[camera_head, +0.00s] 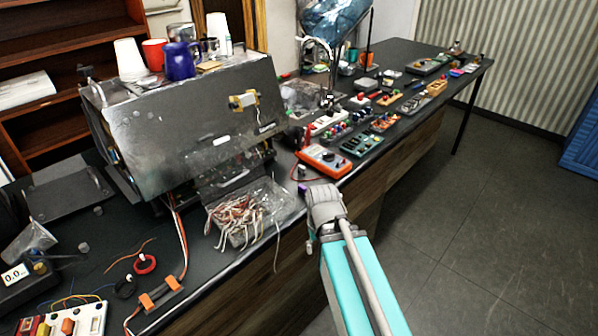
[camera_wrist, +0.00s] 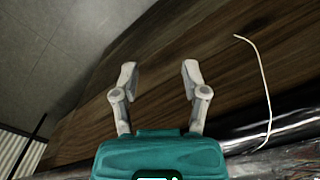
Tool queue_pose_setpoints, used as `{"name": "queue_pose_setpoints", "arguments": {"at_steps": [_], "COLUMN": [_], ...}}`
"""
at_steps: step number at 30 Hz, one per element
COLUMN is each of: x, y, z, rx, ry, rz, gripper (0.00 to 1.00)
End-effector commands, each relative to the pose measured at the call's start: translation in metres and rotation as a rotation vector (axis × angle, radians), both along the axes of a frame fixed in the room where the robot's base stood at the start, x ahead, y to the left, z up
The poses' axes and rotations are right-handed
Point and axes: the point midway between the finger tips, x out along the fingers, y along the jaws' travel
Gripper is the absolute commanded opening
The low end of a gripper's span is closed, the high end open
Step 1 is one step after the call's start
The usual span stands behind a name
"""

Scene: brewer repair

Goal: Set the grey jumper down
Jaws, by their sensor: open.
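My gripper (camera_wrist: 159,70) is open, with nothing between its two grey fingers. In the head view it is at the counter's front edge, right of a clear bag (camera_head: 288,205) of tangled pale and orange wires. A single pale wire (camera_head: 277,248) trails from the bag over the counter edge. In the wrist view the same pale wire (camera_wrist: 267,90) hangs in front of the wooden counter face, right of my fingers and apart from them. I cannot tell whether it is the grey jumper. No other wire stands out clearly as that jumper.
A large grey brewer housing (camera_head: 190,125) stands open behind the bag. An orange multimeter (camera_head: 323,160) lies just beyond my gripper, with several small circuit boards farther along the dark counter (camera_head: 398,50). The floor (camera_head: 480,230) at the right is clear.

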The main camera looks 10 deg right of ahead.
Motion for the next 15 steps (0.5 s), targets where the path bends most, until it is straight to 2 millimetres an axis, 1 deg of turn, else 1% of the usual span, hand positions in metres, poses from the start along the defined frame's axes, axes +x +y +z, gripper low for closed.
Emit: {"name": "queue_pose_setpoints", "arguments": {"at_steps": [1,3,4,7,9,11,15], "x": [0.000,0.001,0.002,0.007,0.013,0.020,0.042], "y": [0.000,0.000,0.000,0.000,-0.007,-0.008,-0.008], "z": [0.000,0.001,0.002,0.006,0.011,0.016,0.033], "rx": [0.000,0.000,0.000,0.000,0.000,0.000,0.000], "ry": [0.000,0.000,0.000,0.000,0.000,0.000,0.000], "rz": [0.001,0.006,0.011,0.041,0.076,0.121,0.273], "gripper": [0.68,0.81,0.83,0.83,0.83,0.83,0.83]}}
